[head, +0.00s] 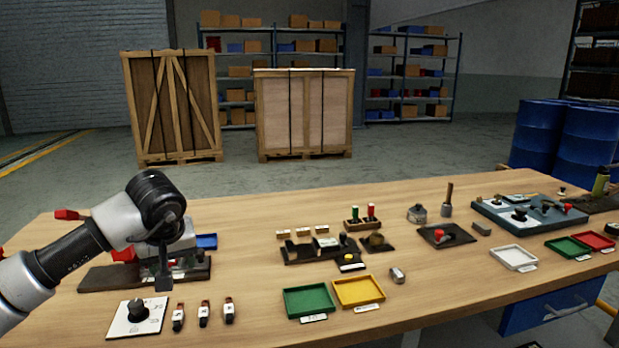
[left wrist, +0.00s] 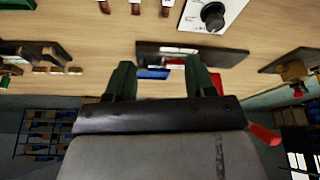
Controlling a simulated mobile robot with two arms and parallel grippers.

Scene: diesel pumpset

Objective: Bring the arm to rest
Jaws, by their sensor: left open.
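My left arm (head: 60,262) comes in from the left in the head view. Its gripper (head: 163,282) hangs fingers-down over the left part of the wooden workbench (head: 240,255), in front of a dark base plate with parts on it (head: 105,279). In the left wrist view the gripper's two dark green fingers (left wrist: 161,75) stand wide apart with nothing between them. The dark plate (left wrist: 228,57) lies beyond the fingers there. My right gripper is not in view.
A white panel with a black knob (head: 136,317) lies close to the gripper, beside several small labelled parts (head: 204,315). Green (head: 309,302) and yellow (head: 358,291) trays lie mid-bench. More parts and trays fill the right side. Wooden crates (head: 303,113) stand behind.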

